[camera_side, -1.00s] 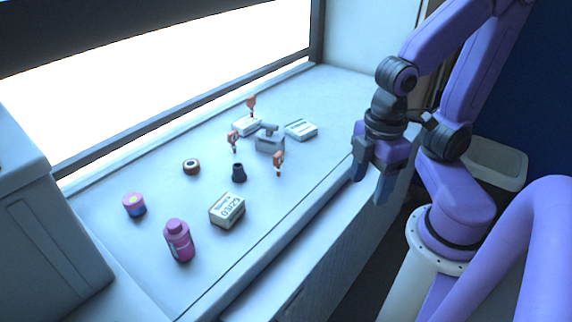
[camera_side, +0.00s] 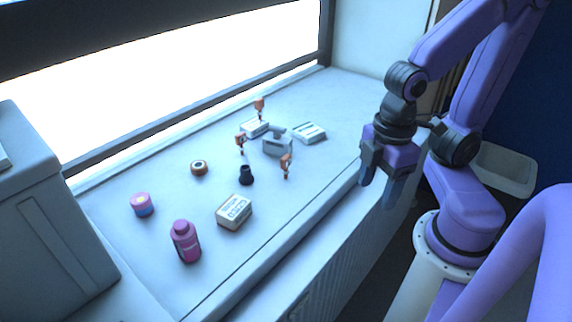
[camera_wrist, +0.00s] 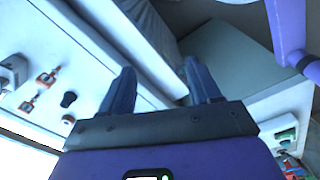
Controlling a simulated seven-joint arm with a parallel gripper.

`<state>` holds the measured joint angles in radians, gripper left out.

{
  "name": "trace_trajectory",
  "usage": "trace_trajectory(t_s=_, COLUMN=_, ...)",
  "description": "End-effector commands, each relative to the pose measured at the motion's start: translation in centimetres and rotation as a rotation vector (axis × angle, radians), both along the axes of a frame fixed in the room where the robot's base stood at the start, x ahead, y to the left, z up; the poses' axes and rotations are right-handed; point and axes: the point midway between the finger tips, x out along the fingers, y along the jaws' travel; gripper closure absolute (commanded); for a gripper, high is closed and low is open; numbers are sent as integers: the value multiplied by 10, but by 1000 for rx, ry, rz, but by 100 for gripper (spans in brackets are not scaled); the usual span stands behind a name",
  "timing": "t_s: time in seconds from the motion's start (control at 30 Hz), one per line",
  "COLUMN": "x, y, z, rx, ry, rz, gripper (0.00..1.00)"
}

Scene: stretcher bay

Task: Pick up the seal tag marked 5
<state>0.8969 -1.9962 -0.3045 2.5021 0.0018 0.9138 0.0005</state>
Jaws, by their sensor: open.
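Three small orange tags stand on the counter (camera_side: 315,168) in the side view: one at the back (camera_side: 259,103), one at the left (camera_side: 240,140) and one at the front right (camera_side: 286,160). Their markings are too small to read, so I cannot tell which is 5. Two orange tags also show at the left of the wrist view, an upper one (camera_wrist: 47,78) and a lower one (camera_wrist: 28,105). My gripper (camera_side: 382,180) is open and empty, beyond the counter's right front edge and apart from the tags. Its fingers also show in the wrist view (camera_wrist: 160,85).
Around the tags are a grey block with a handle (camera_side: 278,147), a flat white box (camera_side: 309,133), another white box (camera_side: 255,127) and a dark cone (camera_side: 246,175). A printed box (camera_side: 234,212), pink bottle (camera_side: 186,242), pink-blue jar (camera_side: 143,205) and brown ring (camera_side: 198,168) stand further left.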

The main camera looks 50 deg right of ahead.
Motion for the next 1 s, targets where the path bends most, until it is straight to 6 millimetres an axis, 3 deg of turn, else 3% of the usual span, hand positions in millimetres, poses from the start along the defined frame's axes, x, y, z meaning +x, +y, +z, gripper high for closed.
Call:
trace_trajectory(t_s=0.07, x=0, y=0, z=0, rx=0, ry=0, rz=0, gripper=38)
trace_trajectory(t_s=0.13, x=0, y=0, z=0, rx=0, ry=0, rz=0, gripper=51)
trace_trajectory(t_s=0.4, x=0, y=0, z=0, rx=-2, ry=0, rz=0, gripper=51)
trace_trajectory(t_s=0.53, x=11, y=-1, z=-3, rx=-51, ry=-3, rz=7, gripper=51)
trace_trajectory(t_s=0.67, x=38, y=-7, z=-10, rx=-188, ry=-10, rz=29, gripper=51)
trace_trajectory(t_s=1.0, x=134, y=-33, z=-26, rx=-674, ry=19, rz=128, gripper=51)
